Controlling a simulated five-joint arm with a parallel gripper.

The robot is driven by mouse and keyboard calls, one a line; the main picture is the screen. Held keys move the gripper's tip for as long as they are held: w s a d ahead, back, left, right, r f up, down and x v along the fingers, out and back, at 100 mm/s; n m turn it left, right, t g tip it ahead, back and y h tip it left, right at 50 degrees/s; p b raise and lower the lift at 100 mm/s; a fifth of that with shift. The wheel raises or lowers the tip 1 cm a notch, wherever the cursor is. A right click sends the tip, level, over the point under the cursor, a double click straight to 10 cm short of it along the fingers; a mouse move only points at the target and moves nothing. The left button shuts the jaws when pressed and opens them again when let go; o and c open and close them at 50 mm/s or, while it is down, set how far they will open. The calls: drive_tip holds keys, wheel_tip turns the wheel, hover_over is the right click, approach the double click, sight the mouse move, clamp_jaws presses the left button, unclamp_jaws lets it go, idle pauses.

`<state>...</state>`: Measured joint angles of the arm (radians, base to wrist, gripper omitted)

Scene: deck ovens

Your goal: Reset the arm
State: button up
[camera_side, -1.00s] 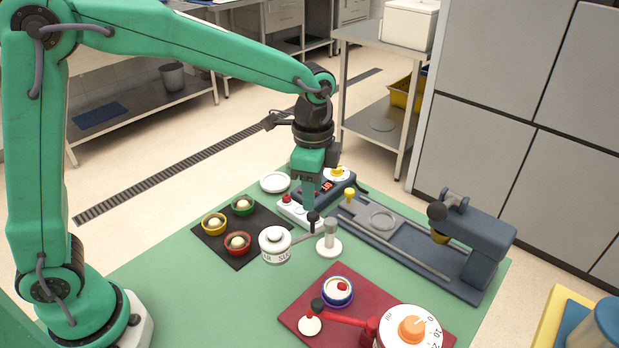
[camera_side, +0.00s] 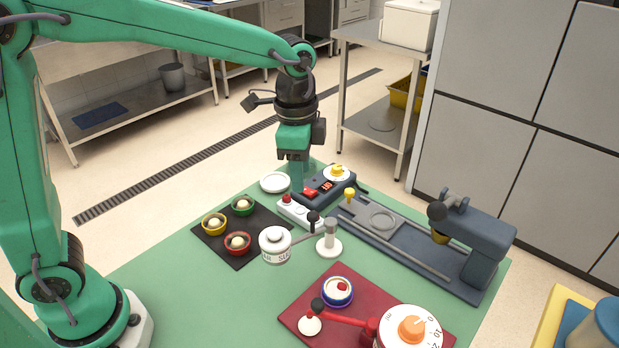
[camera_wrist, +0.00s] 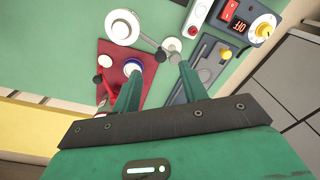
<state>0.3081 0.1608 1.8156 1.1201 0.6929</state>
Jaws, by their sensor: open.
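My green arm reaches over the table from the left in the side view. My gripper (camera_side: 297,188) points down above the far part of the green table, by the control box with a red switch and display (camera_side: 322,187). In the wrist view my gripper (camera_wrist: 160,78) shows two green fingers spread apart with nothing between them. Whether the fingertips touch anything cannot be told from the side view.
A white block with a red button (camera_side: 298,210) sits just below the gripper. Green table at front left is clear.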

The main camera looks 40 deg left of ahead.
drive_tip(key=s+a+r+n+t, duration=0.1)
drive_tip(key=s+a+n+t, duration=0.1)
drive_tip(key=s+a+n, duration=0.3)
drive_tip(key=s+a+r+n+t, duration=0.2)
drive_tip(key=s+a+n, duration=0.4)
drive_tip(key=s, duration=0.6)
drive_tip(key=shift+s+a+r+t, duration=0.15)
drive_tip(key=shift+a+r+t, duration=0.15)
drive_tip(key=shift+a+t, duration=0.35)
